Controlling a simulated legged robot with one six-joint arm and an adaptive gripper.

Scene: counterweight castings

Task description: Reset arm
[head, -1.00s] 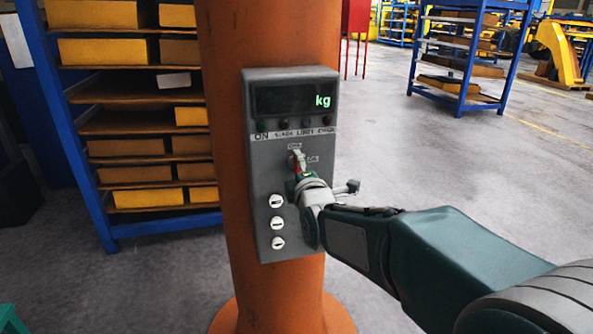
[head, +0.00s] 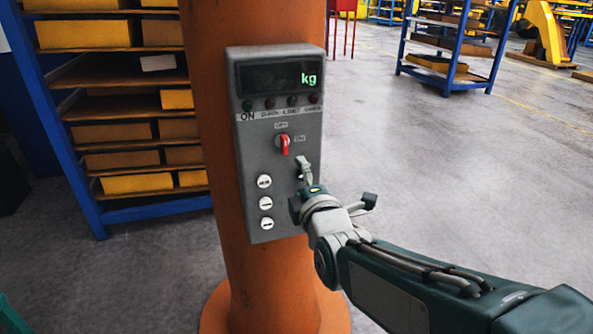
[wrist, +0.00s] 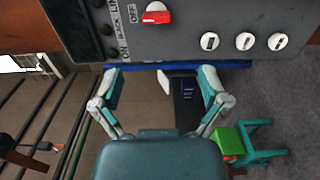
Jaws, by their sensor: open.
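My gripper (head: 306,187) is in front of the lower right part of a grey control box (head: 248,215) in the head view. In the wrist view my gripper (wrist: 160,86) has its two fingers spread wide with nothing between them. The box carries a red rotary switch (head: 283,145), which also shows in the wrist view (wrist: 157,14). My gripper is below and to the right of the switch and apart from it. The box has a dark display (head: 278,78) with a green "kg".
The box is fixed to an orange column (head: 209,120). A blue shelf rack (head: 60,130) with yellow and brown boxes stands at the left. Another blue rack (head: 449,45) stands far right. A green stool (wrist: 262,145) shows in the wrist view. The grey floor at right is open.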

